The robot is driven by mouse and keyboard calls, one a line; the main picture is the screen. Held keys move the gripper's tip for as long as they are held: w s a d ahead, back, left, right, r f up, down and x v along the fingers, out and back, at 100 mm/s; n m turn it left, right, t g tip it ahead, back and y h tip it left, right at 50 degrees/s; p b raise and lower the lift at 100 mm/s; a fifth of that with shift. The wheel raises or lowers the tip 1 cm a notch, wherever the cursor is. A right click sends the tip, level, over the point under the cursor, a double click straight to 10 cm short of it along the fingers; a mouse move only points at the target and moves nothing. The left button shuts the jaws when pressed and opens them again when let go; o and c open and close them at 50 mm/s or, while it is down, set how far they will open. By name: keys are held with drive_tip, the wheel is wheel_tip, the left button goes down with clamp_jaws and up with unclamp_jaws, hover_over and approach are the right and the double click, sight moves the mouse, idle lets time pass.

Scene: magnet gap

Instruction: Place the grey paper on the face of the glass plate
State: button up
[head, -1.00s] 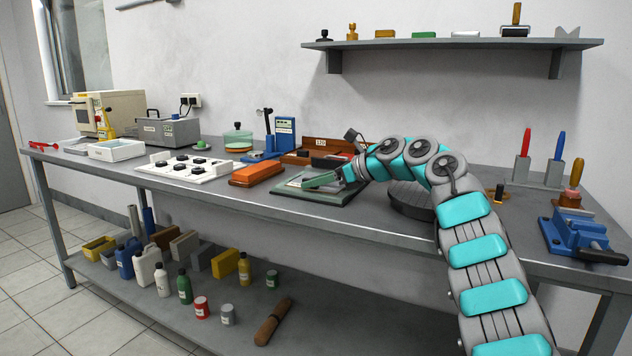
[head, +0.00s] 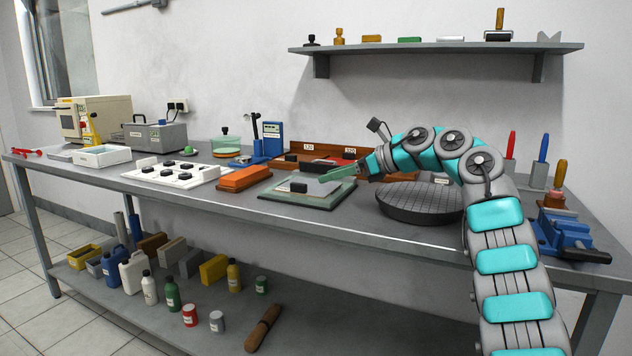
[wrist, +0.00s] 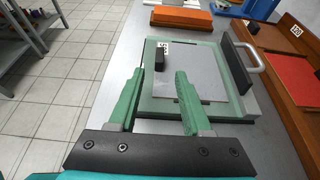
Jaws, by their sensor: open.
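The glass plate (wrist: 152,52) is a pale green square slab lying flat on the bench; its front rim also shows in the head view (head: 300,206). The grey paper (wrist: 202,76) lies flat on the plate's face, inside its edges, in the wrist view. A small black block with a white label (wrist: 161,57) sits at the paper's left edge; I cannot tell whether it overlaps it. My gripper (wrist: 158,74) has two green fingers apart with nothing between them. In the head view, my gripper (head: 338,173) is above the plate's right part. The right finger hides part of the paper.
A black bar with a metal handle (wrist: 238,62) stands along the plate's right side. An orange block (head: 243,178) is left of the plate. A round dark disc (head: 420,203) lies to its right. A wooden rack with red paper (wrist: 293,72) is behind.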

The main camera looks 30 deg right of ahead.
drive_tip(key=shift+v, duration=1.6)
